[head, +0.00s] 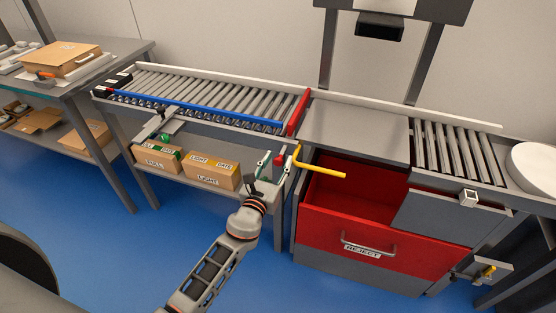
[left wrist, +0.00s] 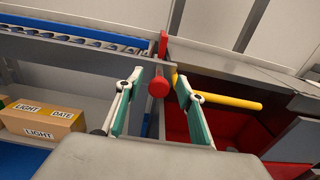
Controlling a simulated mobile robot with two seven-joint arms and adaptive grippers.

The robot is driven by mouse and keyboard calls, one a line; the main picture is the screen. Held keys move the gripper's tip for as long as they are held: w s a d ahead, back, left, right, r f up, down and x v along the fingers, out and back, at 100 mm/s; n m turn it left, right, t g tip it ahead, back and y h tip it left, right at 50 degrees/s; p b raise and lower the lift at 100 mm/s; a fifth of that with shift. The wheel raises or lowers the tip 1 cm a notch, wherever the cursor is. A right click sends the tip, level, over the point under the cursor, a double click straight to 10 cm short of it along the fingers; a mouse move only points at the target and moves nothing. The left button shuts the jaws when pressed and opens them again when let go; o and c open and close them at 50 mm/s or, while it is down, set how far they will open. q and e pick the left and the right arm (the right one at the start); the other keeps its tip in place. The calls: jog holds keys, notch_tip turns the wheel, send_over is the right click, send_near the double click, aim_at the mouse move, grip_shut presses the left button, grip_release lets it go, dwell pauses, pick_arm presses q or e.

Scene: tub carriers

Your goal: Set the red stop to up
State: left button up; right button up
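The red stop (head: 299,112) is a narrow red bar across the right end of the roller conveyor, beside a flat grey plate. Its upper part shows in the left wrist view (left wrist: 163,45). A round red knob (left wrist: 159,87) sits below it on the front side; it also shows in the head view (head: 279,161). My left gripper (head: 273,164) is at this knob. In the left wrist view its teal-padded fingers (left wrist: 155,105) are spread, one on each side of the knob, with gaps between. My right gripper is not in view.
A yellow lever (head: 320,168) sticks out just right of the knob, close to my left gripper's right finger. Below it is an open red reject drawer (head: 375,240). Cardboard boxes (head: 211,172) stand on the shelf under the conveyor. A blue rail (head: 200,110) runs along the rollers.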

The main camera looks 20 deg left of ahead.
pick_arm(q)
jog(key=s, duration=1.1)
jog(key=shift+a, duration=0.2)
jog(key=s+f+n+g, duration=0.2)
jog(key=s+f+n, duration=0.3)
jog(key=n, duration=0.5)
jog(key=s+f+n+g+h, duration=0.1)
jog(key=s+f+n+g, duration=0.2)
jog(key=s+f+n, duration=0.3)
jog(key=s+f+n+g+h+p, duration=0.1)
jog(key=s+f+n+g, duration=0.1)
jog(key=s+f+n, duration=0.4)
jog(key=shift+s+n, duration=2.35)
jog(key=shift+n, duration=2.75)
